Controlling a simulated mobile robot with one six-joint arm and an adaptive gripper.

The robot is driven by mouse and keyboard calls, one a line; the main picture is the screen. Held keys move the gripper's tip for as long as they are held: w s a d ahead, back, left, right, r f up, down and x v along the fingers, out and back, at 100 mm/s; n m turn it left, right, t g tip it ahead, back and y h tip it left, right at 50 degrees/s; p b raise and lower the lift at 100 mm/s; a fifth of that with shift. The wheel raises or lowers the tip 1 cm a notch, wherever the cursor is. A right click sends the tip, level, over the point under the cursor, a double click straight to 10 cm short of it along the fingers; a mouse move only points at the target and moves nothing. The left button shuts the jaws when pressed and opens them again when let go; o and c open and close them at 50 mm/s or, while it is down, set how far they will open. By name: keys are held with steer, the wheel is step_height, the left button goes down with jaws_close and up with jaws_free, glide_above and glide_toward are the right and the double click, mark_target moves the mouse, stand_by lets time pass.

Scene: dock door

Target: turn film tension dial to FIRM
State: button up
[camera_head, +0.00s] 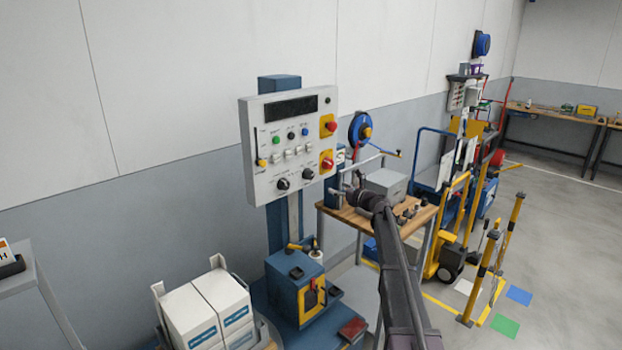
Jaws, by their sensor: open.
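A light grey control panel (257,145) stands on a blue column. Two black dials sit low on its face, a left dial (283,184) and a right dial (308,174). The lettering around them is too small to read, so I cannot tell which is the film tension dial or where either points. My gripper (337,189) is just right of the panel's lower right edge, small in the picture, open and apart from both dials. My dark arm reaches up to it from the lower right.
The panel also carries a dark display (290,107), coloured buttons, a yellow slider knob (262,162) and two red knobs on yellow plates (327,163). A wooden workbench (350,217) with a grey box (386,185) stands behind my arm. Wrapped cartons (205,312) stand lower left.

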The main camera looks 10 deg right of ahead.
mark_target(311, 176)
steer(key=x, duration=1.3)
steer(key=shift+w+a, duration=0.25)
steer(key=shift+w, duration=0.05)
steer(key=c, duration=1.1)
steer(key=shift+c, duration=0.3)
